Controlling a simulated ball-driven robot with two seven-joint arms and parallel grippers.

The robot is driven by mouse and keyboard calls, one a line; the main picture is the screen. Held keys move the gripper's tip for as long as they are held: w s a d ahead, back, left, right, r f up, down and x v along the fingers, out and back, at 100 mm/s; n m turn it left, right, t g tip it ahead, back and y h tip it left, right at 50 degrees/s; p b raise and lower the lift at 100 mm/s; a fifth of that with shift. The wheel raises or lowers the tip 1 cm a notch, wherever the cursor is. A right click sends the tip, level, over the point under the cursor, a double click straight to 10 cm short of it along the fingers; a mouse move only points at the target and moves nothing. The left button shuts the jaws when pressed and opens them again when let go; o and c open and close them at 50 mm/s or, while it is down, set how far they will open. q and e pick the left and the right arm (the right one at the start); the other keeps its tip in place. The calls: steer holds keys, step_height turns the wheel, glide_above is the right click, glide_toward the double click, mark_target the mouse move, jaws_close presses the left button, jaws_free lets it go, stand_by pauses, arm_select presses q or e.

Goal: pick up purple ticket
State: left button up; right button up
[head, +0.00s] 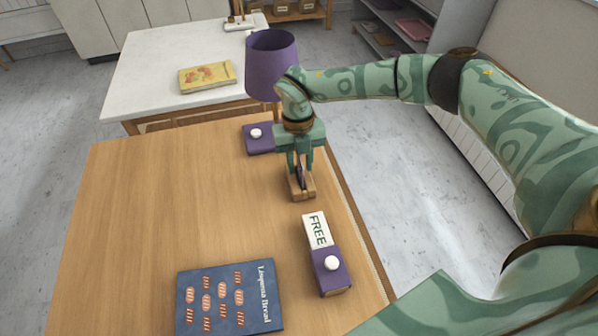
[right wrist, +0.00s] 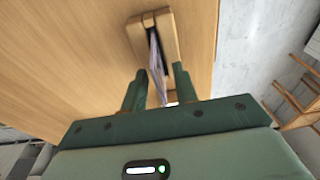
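A thin card, pale purple in the right wrist view (right wrist: 155,52), stands on edge in the slot of a small wooden holder (head: 302,193). In the head view the card looks dark and is mostly hidden by my right gripper (head: 301,168). That gripper points down over the holder. In the right wrist view its two fingers (right wrist: 160,75) are apart, one on each side of the card's line, with a gap visible between them. I cannot tell how far down the fingers reach along the card. My left gripper is not in view.
On the wooden table (head: 160,200) are a purple-shaded lamp (head: 270,65), a FREE sign (head: 317,230), a purple block with a white knob (head: 328,278), and a blue bread book (head: 228,297). A yellow book (head: 207,77) lies on the white table behind. The wooden table's left side is clear.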

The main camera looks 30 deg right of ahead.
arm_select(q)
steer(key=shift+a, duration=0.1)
arm_select(e)
steer(key=shift+r, duration=0.15)
jaws_close()
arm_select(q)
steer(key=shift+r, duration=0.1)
arm_select(e)
steer(key=shift+r, duration=0.1)
